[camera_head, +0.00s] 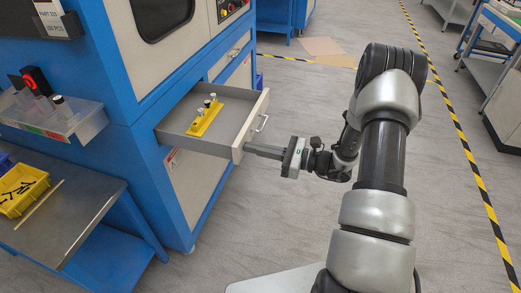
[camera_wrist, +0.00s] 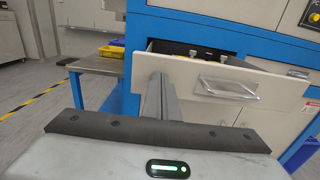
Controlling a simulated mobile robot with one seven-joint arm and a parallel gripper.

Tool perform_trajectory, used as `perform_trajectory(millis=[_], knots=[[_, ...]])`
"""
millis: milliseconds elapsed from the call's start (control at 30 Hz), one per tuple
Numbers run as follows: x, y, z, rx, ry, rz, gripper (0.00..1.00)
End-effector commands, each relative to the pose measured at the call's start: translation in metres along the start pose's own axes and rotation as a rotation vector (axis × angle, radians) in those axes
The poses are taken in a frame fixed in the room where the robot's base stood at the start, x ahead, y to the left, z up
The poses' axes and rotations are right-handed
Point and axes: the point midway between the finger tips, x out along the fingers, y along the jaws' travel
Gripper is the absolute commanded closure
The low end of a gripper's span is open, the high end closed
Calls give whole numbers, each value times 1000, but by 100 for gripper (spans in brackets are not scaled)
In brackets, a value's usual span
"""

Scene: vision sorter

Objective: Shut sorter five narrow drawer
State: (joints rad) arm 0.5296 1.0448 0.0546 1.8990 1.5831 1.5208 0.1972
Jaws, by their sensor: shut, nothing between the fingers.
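The narrow drawer (camera_head: 172,127) of the blue and cream sorter (camera_head: 130,60) stands pulled out in the head view. A yellow holder (camera_head: 205,118) with small pieces on it lies inside. The drawer's cream front (camera_wrist: 182,77) and its metal handle (camera_wrist: 228,87) show in the wrist view. My gripper (camera_head: 248,149) is shut and empty, with its fingertips at the near lower end of the drawer front, left of the handle in the wrist view. I cannot tell whether the fingertips touch the front.
A metal-topped side table (camera_head: 85,205) with a yellow bin (camera_head: 22,188) stands at the left. A clear tray (camera_head: 60,117) juts from the sorter. The grey floor (camera_head: 290,100) right of the drawer is open, with yellow-black tape (camera_head: 440,120) beyond my arm.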

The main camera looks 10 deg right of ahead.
Motion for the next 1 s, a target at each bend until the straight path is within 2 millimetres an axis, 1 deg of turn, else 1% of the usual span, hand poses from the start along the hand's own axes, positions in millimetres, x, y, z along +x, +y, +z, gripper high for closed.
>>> perform_trajectory(millis=[267,367,467,567,667,767,1000], knots=[[0,0,0,0,0,0,100],[4,0,0,0,0,1,100],[13,0,0,0,1,2,100],[29,1,0,0,0,3,100],[50,1,0,0,-1,4,100],[76,2,0,0,-2,5,100],[144,2,-2,0,-2,4,100]])
